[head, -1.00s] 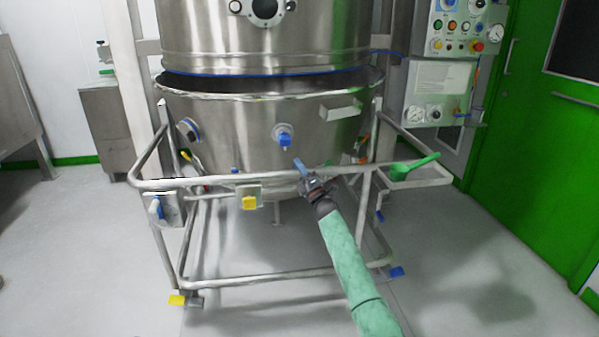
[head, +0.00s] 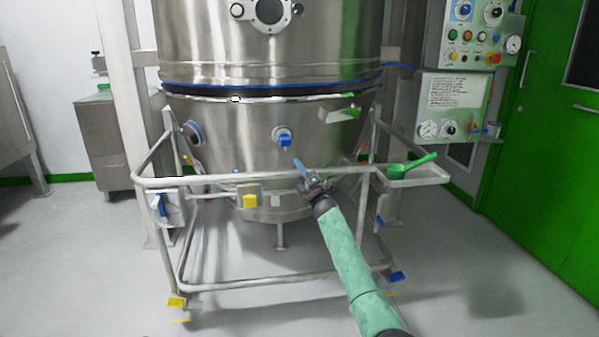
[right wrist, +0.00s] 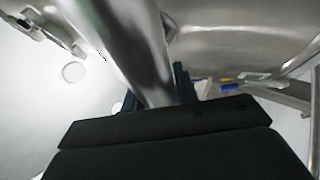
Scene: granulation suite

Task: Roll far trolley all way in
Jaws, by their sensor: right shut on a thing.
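The trolley is a steel tube frame (head: 225,285) on castors, carrying a steel bowl (head: 240,140). It stands under the upper steel vessel (head: 265,45), with the bowl's rim close beneath the blue-edged lower rim. My right gripper (head: 314,184) is shut on the trolley's front push rail (head: 215,179), right of its middle. In the right wrist view the rail (right wrist: 130,45) runs between the fingers. Castors with yellow (head: 176,303) and blue (head: 397,276) pedals show at the front corners. The rear castors are hidden. My left gripper is not in view.
Steel columns (head: 125,90) flank the vessel. A control panel (head: 480,35) hangs at the right beside a green door (head: 545,140). A green scoop (head: 408,165) lies on the trolley's side tray (head: 425,176). The floor in front is clear.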

